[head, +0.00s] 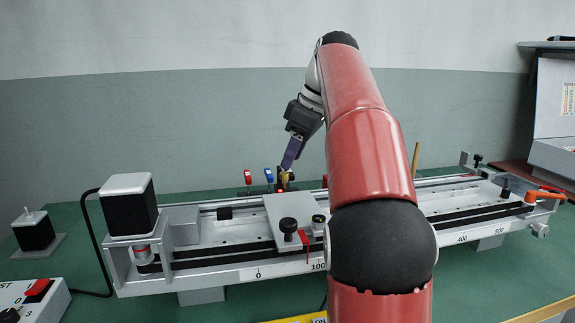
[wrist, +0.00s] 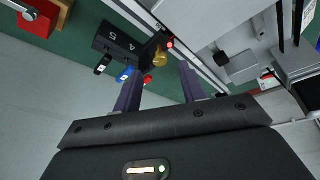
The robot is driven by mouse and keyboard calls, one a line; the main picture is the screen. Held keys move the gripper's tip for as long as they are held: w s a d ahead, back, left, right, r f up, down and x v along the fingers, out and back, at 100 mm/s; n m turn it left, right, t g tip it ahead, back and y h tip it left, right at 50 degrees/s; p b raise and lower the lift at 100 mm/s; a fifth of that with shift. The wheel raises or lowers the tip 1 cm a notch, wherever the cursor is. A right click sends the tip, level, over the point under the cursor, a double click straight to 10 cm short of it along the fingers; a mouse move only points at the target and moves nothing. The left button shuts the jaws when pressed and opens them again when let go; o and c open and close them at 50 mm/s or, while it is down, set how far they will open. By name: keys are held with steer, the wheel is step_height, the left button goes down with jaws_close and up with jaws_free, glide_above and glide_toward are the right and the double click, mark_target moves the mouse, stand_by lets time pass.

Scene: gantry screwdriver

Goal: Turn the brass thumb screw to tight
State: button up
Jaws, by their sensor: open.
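The brass thumb screw (wrist: 160,58) shows just beyond my fingertips in the wrist view, by a dark block (wrist: 122,43) marked with digits. In the head view the brass screw (head: 284,178) is small, behind the rail, and partly hidden by my fingers. My gripper (wrist: 160,70) is open, with one purple finger to each side of the screw's line and nothing held. It also shows in the head view (head: 289,163), pointing down at the screw from above. I cannot tell whether the fingers touch the screw.
Red and blue knobs (head: 268,175) stand close left of the screw. A long rail gantry (head: 225,267) with a carriage plate (head: 290,208) runs across the green table. A black motor block (head: 130,212) is at its left end. A wooden peg (head: 415,160) stands behind the rail.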

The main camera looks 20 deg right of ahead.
mark_target(285, 173)
steer(key=shift+b+x, duration=0.4)
steer(key=shift+x, duration=1.35)
jaws_close()
